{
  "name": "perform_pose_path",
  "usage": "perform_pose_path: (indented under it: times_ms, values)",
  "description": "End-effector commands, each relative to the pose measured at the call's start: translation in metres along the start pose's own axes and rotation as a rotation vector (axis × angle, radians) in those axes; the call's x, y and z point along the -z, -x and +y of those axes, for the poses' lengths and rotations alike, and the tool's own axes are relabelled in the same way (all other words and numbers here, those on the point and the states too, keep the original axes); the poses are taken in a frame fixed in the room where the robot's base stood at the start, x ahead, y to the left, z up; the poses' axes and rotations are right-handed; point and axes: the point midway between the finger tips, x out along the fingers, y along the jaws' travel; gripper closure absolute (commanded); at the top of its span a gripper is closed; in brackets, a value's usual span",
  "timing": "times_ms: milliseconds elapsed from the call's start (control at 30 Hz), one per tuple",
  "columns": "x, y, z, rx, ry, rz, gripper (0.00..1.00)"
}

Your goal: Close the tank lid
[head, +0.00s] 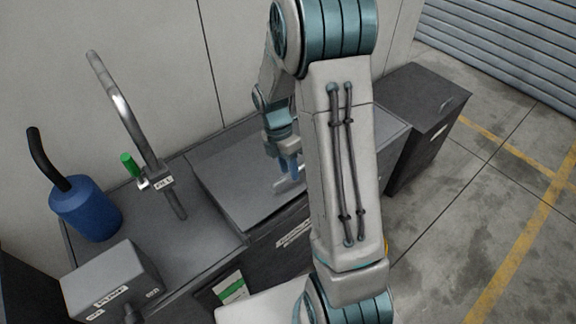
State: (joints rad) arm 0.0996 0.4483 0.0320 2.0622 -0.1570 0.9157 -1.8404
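A flat dark grey panel (235,180), which looks like the tank lid, lies over the middle cabinet-like tank (275,255), which has a white label on its front. The panel looks about level, but I cannot tell whether it sits fully down. My gripper (288,172) is over the panel's right half, pointing down, with bluish fingers beside a pale handle-like piece (290,186). I cannot tell whether the fingers touch it or are open or shut. My arm hides the panel's right front part.
Left of the panel is a counter with a bent metal pipe (128,108), a green-handled valve (130,164), a blue can (86,208) with a black spout and a grey labelled box (110,282). A dark cabinet (425,100) stands right. The floor at right is clear.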

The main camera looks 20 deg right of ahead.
Motion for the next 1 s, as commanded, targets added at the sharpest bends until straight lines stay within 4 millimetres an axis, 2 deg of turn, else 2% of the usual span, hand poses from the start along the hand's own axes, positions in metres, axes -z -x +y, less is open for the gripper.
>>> perform_pose_path:
  times_ms: [33, 100, 167, 367, 600, 867, 900, 967, 1000]
  values:
    - [0.000, 0.000, 0.000, 0.000, 0.000, 0.000, 0.66]
    - [0.000, 0.000, 0.000, 0.000, 0.000, 0.000, 0.85]
    - [0.000, 0.000, 0.000, 0.000, 0.000, 0.000, 1.00]
    - [0.000, -0.002, 0.000, 0.000, 0.000, 0.000, 1.00]
    - [0.000, -0.031, 0.000, 0.002, -0.001, 0.002, 1.00]
    - [0.001, -0.033, -0.002, 0.007, 0.000, 0.003, 1.00]
    - [0.001, -0.033, -0.002, 0.008, 0.000, 0.003, 0.85]
    - [0.001, -0.033, -0.002, 0.008, 0.000, 0.003, 0.68]
    - [0.001, -0.033, -0.002, 0.007, 0.000, 0.003, 0.66]
